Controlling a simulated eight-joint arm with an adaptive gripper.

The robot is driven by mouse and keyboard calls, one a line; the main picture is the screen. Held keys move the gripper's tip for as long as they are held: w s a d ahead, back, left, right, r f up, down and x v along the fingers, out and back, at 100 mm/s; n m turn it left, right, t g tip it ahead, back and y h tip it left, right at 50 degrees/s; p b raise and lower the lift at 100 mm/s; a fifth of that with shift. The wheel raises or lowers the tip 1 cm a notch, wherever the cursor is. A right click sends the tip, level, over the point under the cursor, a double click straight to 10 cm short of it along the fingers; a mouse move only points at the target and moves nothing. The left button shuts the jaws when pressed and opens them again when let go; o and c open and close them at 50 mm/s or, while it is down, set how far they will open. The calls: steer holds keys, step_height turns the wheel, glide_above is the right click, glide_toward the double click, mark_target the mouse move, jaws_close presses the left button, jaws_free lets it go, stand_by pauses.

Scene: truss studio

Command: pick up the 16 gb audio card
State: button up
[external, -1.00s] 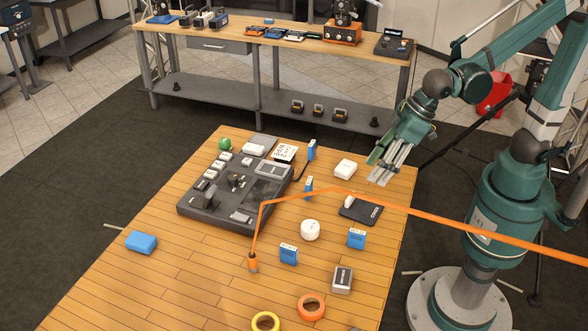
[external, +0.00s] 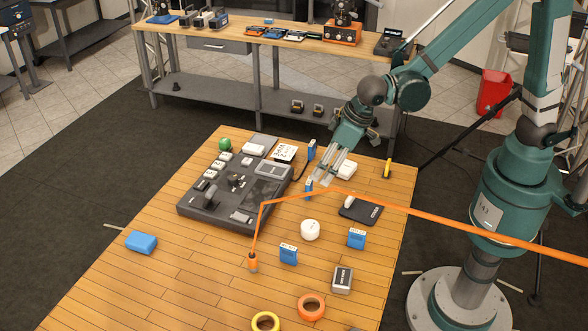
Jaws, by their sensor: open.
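Several small blue cards with white labels stand on the wooden table: one at the back (external: 311,149), one near the middle (external: 308,187), one in front of the white round puck (external: 288,254) and one at the right (external: 356,238). Their print is too small to tell which is the 16 gb audio card. My gripper (external: 322,181) is open, fingers pointing down, over the back right part of the table. Its fingertips appear close to the middle blue card, between it and a white box. I cannot tell the height or whether they touch.
A dark grey console (external: 225,212) lies left of my gripper. A white box (external: 346,168), a black device (external: 360,209) and a white puck (external: 310,230) are close by. An orange cable (external: 450,219) crosses the view. The front left tabletop is mostly clear.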

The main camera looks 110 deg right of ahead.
mark_target(311, 181)
steer(key=shift+w+d+f+m+p, duration=0.3)
steer(key=shift+w+d+f, duration=0.3)
steer(key=shift+d, duration=0.2)
steer(key=shift+x, duration=1.25)
steer(key=shift+x, duration=2.65)
steer(key=shift+s, duration=0.15)
steer(key=c, duration=1)
